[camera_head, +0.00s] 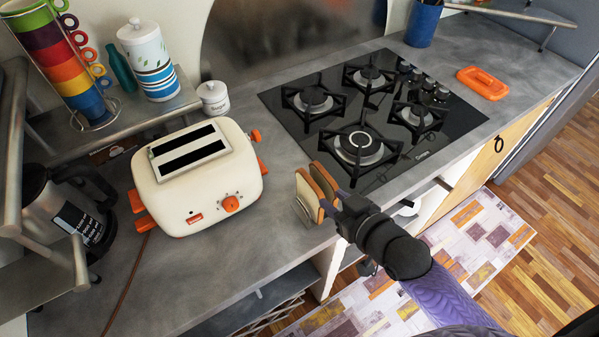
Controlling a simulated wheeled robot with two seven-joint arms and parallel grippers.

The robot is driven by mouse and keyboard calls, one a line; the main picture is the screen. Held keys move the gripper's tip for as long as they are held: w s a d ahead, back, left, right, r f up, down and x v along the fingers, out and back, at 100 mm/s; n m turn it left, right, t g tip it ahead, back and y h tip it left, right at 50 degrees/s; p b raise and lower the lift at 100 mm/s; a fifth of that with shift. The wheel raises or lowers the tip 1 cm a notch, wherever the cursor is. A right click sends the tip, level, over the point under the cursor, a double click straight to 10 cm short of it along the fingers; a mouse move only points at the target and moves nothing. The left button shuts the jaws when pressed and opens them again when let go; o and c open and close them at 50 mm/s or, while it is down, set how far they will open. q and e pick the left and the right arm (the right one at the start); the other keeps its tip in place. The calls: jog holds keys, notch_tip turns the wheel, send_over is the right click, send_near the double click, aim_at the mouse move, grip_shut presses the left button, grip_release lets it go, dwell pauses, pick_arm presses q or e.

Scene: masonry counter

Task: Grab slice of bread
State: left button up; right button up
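Two slices of bread stand upright side by side in a small metal rack at the counter's front edge, right of the toaster. The left slice (308,195) shows its pale face; the right slice (323,179) stands just behind it. My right gripper (335,202) reaches in from the lower right, its dark fingertips apart at the near edges of the slices. The right slice seems to lie between the fingers, but whether they press on it is not clear. My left gripper is not in view.
A cream toaster (197,178) with two empty-looking slots stands left of the bread. A black gas hob (300,128) lies behind and right. A kettle (65,210) and a metal shelf (140,112) with cups stand at left. The counter front (215,275) is clear.

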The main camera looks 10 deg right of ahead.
aim_at(317, 188)
jog(key=x, duration=0.2)
jog(key=b+x, duration=0.1)
jog(key=x, duration=0.2)
jog(key=b+x, duration=0.1)
jog(key=x, duration=0.1)
jog(key=shift+w+a+f, duration=0.1)
jog(key=shift+w+f, duration=0.05)
jog(key=shift+f, duration=0.3)
jog(key=shift+w+a+f, duration=0.1)
jog(key=shift+w, duration=0.15)
grip_shut()
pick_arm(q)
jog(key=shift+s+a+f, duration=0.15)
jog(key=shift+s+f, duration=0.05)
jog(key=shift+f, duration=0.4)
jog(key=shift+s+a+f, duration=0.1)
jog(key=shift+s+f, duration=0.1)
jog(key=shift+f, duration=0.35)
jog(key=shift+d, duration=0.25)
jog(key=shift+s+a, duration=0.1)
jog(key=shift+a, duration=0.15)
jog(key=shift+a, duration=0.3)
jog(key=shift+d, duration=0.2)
